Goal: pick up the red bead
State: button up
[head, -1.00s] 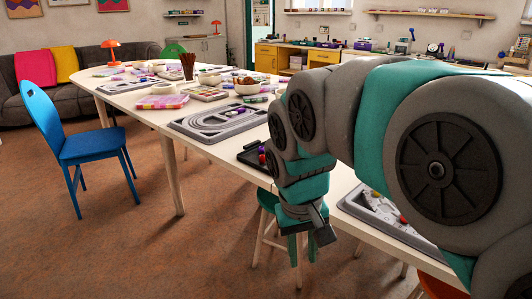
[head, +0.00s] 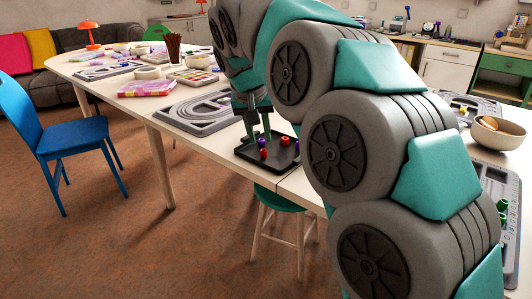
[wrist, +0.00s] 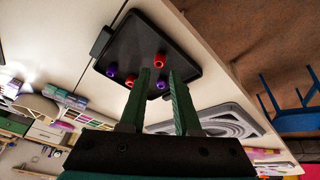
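A black tray (head: 253,158) on the long table holds red and purple beads. In the head view one red bead (head: 285,141) lies toward the right, another red bead (head: 263,154) nearer the front, and a purple bead (head: 262,142) beside my gripper. My gripper (head: 259,136) points down over the tray. In the wrist view my gripper (wrist: 160,72) is open, its green fingers apart. A red bead (wrist: 159,61) shows just past the fingertips, between them in the picture. Other red (wrist: 129,83) and purple (wrist: 110,71) beads lie to the left. I cannot tell the fingertips' height above the tray.
A grey bead board (head: 200,112) lies just left of the tray. A pink-lidded box (head: 146,88) and bowls stand farther along the table. A green stool (head: 276,199) stands below the table edge, and a blue chair (head: 70,135) stands at the left.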

aim_at(263, 152)
jog(key=shift+p+x, duration=0.35)
jog(key=shift+x, duration=2.55)
grip_shut()
